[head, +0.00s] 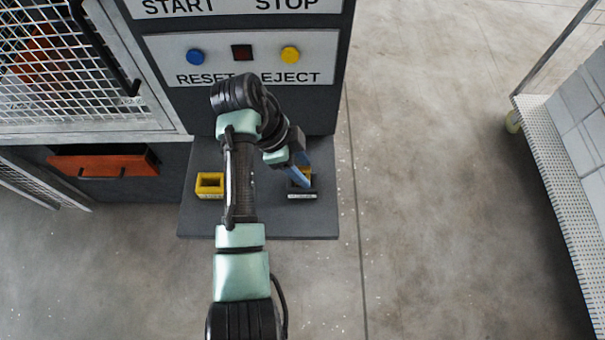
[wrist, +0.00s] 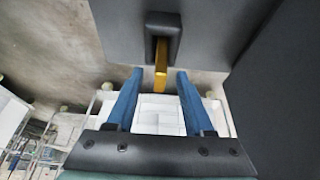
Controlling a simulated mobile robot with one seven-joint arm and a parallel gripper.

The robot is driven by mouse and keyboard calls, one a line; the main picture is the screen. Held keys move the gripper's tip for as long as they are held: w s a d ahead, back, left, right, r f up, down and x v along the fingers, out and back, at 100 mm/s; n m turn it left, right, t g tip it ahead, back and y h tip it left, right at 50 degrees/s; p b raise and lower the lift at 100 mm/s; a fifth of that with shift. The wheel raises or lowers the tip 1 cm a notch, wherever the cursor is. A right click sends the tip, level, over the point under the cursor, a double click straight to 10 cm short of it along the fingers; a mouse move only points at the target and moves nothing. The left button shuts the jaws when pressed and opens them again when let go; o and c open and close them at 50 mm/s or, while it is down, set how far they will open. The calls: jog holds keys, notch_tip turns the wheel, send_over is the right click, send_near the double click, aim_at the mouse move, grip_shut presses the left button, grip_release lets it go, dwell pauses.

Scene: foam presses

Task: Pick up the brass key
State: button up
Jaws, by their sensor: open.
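The brass key (wrist: 161,66) shows in the wrist view as a golden bar standing out of a dark holder (wrist: 176,30). Its free end lies between my two blue fingertips, with a gap on each side. My gripper (wrist: 160,72) is open and empty. In the head view my gripper (head: 304,180) is at the dark holder (head: 302,194) on the right of the grey shelf (head: 265,222). A bit of the key (head: 306,172) shows there beside the fingers. The rest of the key is hidden by the holder and gripper.
A yellow open-topped holder (head: 210,186) stands on the shelf's left. Behind is a panel with a blue button (head: 195,56), a dark red one (head: 242,52) and a yellow one (head: 290,55). A mesh guard (head: 75,60) is at left.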

jog(key=shift+d+f, duration=0.1)
jog(key=shift+f, duration=0.15)
grip_shut()
jog(key=shift+r, duration=0.15)
